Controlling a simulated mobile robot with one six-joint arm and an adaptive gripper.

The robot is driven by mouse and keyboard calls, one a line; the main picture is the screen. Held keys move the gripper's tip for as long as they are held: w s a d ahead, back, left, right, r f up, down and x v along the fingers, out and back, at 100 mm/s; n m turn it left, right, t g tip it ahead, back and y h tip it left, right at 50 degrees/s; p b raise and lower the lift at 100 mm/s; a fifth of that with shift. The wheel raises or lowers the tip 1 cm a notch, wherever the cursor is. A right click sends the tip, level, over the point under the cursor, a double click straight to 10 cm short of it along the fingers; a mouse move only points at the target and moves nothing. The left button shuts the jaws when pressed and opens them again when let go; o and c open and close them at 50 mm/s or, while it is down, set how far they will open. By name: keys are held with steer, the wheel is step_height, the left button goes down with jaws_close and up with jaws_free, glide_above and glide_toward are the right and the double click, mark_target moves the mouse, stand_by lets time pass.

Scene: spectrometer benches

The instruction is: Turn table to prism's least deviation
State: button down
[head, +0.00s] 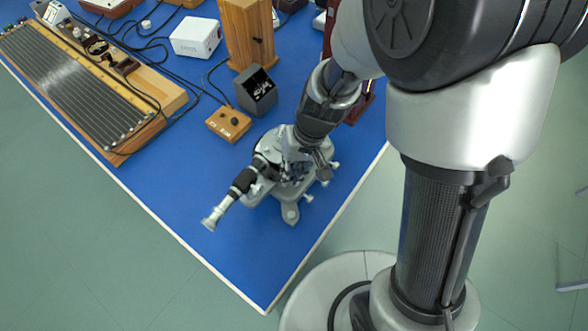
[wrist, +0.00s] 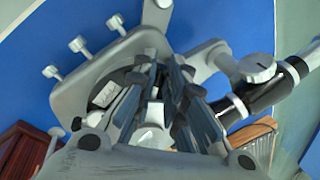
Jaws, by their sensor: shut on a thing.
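The grey spectrometer (head: 291,212) stands near the front corner of the blue bench, on a base with screw feet. Its black and silver telescope (head: 243,182) points to the lower left; in the wrist view the black tube (wrist: 262,97) lies at the right. My gripper (head: 318,163) reaches down over the middle of the spectrometer. In the wrist view my gripper (wrist: 163,85) is shut on a part at the centre of the instrument, mostly hidden by the fingers. A pale, glassy block (wrist: 153,117), perhaps the prism, shows between the fingers. The prism table's edge is not clear.
A wooden box with a knob (head: 228,123) and a dark grey box (head: 257,92) stand close behind the spectrometer. A wooden block (head: 246,35), a white box (head: 195,37), cables and a long ribbed board (head: 70,80) lie farther off. Bench is bare left of the telescope.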

steer(key=c, duration=1.6)
jaws_free()
steer(key=shift+c, duration=0.2)
steer(key=v, duration=1.2)
steer(key=shift+r, duration=0.1)
steer(key=s+d+r+m+t+h, duration=0.1)
steer(key=s+d+r+t, duration=0.4)
steer(key=s+d+r, duration=0.5)
steer(key=s+d+h, duration=0.1)
steer(key=s, duration=0.2)
steer(key=shift+m+h, duration=0.4)
